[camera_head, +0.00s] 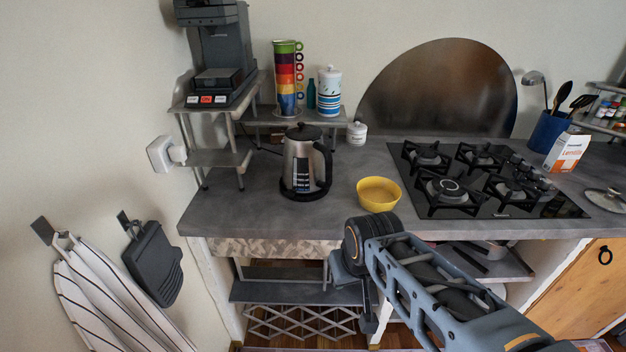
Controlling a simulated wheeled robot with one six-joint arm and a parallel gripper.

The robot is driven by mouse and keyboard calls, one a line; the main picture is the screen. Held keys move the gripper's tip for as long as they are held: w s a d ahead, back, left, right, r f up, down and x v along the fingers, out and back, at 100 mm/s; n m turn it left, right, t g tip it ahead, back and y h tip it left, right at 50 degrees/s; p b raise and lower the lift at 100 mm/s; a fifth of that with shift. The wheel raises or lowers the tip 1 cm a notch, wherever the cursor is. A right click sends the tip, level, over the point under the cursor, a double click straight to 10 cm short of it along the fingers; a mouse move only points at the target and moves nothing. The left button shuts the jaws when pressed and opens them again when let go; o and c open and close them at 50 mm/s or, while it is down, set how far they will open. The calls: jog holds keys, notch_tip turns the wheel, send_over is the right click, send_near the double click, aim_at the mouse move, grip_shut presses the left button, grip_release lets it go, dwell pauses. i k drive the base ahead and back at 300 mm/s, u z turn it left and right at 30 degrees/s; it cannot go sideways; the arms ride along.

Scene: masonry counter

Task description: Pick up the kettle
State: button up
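The kettle (300,165) stands upright on the grey counter, on a black base. It has a silver body, a black lid and a black handle on its right side. My arm reaches in from the lower right, with its dark wrist in front of the counter's front edge. My gripper (367,318) appears to hang below counter height, in front of and below the kettle and apart from it. Its fingers are too small and dark to tell whether they are open.
A yellow bowl (379,193) sits right of the kettle, near my arm. A gas hob (480,180) fills the counter's right. A small shelf (222,158) with a coffee machine (217,50) stands left. Stacked cups (287,75) and canisters stand behind. The counter's front left is clear.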

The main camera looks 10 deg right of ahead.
aim_at(308, 166)
jog(key=z, duration=0.85)
jog(key=i, duration=0.6)
jog(key=u, duration=2.75)
